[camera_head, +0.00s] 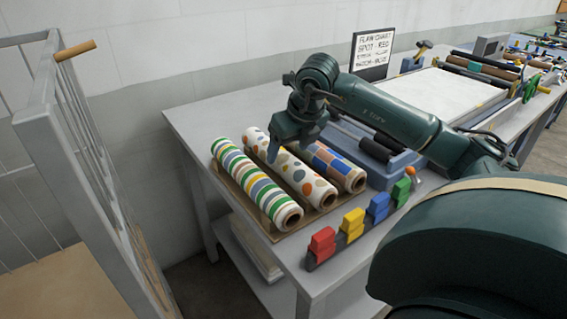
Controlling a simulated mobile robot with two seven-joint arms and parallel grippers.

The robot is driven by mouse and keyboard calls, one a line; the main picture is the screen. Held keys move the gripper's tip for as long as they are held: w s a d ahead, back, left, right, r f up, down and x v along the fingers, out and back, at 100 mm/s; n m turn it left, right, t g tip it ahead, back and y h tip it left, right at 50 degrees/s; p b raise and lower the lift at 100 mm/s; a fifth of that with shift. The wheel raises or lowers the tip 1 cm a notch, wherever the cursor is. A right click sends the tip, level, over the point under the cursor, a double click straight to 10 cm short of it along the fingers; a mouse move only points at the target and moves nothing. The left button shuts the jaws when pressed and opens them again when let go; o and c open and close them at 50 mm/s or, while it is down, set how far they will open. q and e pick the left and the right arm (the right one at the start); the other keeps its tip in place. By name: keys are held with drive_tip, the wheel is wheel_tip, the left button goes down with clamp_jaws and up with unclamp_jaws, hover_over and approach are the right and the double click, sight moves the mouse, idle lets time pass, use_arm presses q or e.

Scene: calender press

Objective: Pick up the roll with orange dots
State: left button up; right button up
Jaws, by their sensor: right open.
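The roll with orange dots (297,176) lies in the middle of three rolls on a brown rack (271,226) on the table. It is white with orange and grey dots. A striped roll (256,185) lies to its left, and a roll with blue and orange patches (335,163) lies to its right. My right gripper (290,150) is open and hangs fingers-down over the upper part of the dotted roll, hiding some of it. I cannot tell whether the fingers touch the roll. My left gripper is not in view.
Red (322,243), yellow (352,224), blue (378,207) and green blocks stand in a row at the table's front edge. A blue tray (391,172) with black rollers lies right of the rack. A sign (372,54) stands behind. A grey wire cage (62,120) stands left.

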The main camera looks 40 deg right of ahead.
sight(286, 157)
drive_tip(key=x, duration=0.5)
drive_tip(key=shift+d+f+p, duration=0.15)
drive_tip(key=shift+p, duration=0.2)
drive_tip(key=c, duration=1.3)
drive_tip(key=shift+o, duration=0.2)
